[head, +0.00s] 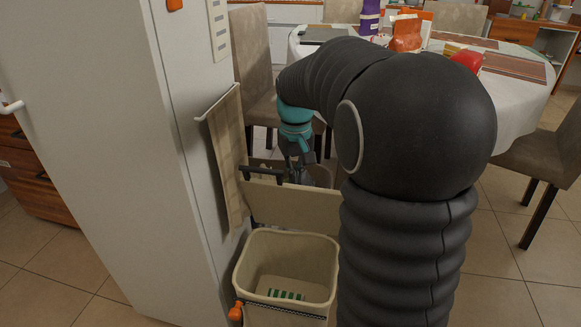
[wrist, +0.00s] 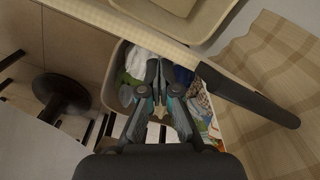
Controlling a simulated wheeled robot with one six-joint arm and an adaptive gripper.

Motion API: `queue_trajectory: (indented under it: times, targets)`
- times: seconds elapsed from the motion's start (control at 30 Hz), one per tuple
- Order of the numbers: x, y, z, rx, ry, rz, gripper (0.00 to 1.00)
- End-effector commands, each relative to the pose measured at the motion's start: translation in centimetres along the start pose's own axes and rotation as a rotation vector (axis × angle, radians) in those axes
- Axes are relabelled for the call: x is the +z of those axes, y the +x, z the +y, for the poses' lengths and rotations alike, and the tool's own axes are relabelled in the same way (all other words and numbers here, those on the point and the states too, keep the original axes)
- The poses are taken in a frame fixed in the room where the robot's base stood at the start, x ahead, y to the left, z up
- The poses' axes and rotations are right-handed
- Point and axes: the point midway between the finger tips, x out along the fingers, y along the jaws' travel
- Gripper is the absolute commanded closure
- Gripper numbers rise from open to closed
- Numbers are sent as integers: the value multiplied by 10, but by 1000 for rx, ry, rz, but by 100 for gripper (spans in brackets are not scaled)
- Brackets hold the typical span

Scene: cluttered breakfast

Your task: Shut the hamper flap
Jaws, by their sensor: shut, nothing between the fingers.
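A beige flap (head: 290,206) stands upright, with a dark handle (head: 262,174) along its top edge. In the wrist view the flap (wrist: 160,38) is seen nearly edge-on, with the handle (wrist: 245,96) to the right. Behind it is a bin (wrist: 112,92) holding white, green and blue cloth, probably the hamper. I cannot tell which bin the flap is hinged to. My gripper (head: 294,168) is shut and empty, on the far side of the flap. In the wrist view my gripper (wrist: 158,72) is over the cloth bin, its tips close to the flap.
An empty-looking cream bin (head: 245,262) with a green-striped patch inside stands in front of the flap. A checked towel (head: 228,160) hangs on the white fridge (head: 110,130) at left. Chairs (head: 545,150) and a laid table (head: 520,105) stand behind.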

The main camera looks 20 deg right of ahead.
Motion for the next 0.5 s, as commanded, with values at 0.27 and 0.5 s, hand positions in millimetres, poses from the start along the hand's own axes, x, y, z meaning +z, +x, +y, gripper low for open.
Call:
queue_trajectory:
  times: [0.27, 0.5]
  targets:
    - [0, 0, 0, 0, 0, 0, 100]
    - [14, 5, -8, 0, 0, 0, 100]
